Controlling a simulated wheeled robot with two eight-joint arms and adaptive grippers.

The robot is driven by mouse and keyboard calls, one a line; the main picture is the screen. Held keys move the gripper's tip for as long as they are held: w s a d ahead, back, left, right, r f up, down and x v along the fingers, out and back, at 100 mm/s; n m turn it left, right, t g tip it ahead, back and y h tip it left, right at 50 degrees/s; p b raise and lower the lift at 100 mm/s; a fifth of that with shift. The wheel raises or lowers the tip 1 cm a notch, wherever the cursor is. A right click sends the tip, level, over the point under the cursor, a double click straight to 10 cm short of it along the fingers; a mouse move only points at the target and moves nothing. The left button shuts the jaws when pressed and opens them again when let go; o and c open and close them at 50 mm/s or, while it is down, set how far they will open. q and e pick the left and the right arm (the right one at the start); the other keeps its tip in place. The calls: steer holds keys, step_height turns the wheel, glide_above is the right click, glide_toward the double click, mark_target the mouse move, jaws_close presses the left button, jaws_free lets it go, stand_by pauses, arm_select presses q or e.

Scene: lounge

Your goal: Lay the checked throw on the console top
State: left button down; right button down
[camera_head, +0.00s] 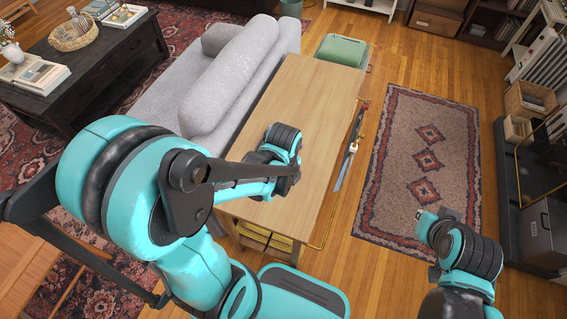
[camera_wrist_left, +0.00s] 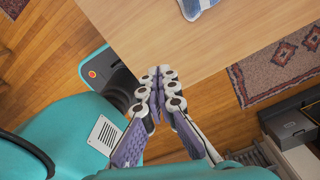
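The console (camera_head: 315,100) has a bare light wood top in the head view, running away from me. In the left wrist view its near corner (camera_wrist_left: 230,55) shows. A blue-and-white folded cloth (camera_wrist_left: 196,7), perhaps the checked throw, lies on it, cut off by the frame's top edge. I cannot make out its pattern. My left arm hides that part of the top in the head view. My left gripper (camera_wrist_left: 160,76) has its fingertips together, nothing seen between them, by the console's near edge and apart from the cloth. My right arm's end (camera_head: 428,224) is over the floor right of the console; its fingers are unclear.
A grey sofa (camera_head: 225,75) stands against the console's left side. A green-topped stool (camera_head: 341,50) is at its far end. A patterned rug (camera_head: 425,140) lies on the open floor to the right, with a dark shelf (camera_head: 515,190) beyond.

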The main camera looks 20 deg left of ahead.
arm_select(q)
steer(key=w+a+f, duration=0.1)
steer(key=w+a, duration=0.3)
steer(key=w, duration=0.1)
steer(key=w+a+f, duration=0.2)
steer(key=w+a, duration=0.2)
steer(key=w, duration=0.2)
steer(key=w+a+f, duration=0.2)
steer(key=w+a, duration=0.3)
steer(key=w, duration=0.1)
steer(key=shift+w, duration=0.25)
step_height(320, 180, down, 6)
steer(key=b, duration=0.5)
steer(key=shift+r, duration=0.25)
steer(key=shift+r, duration=0.1)
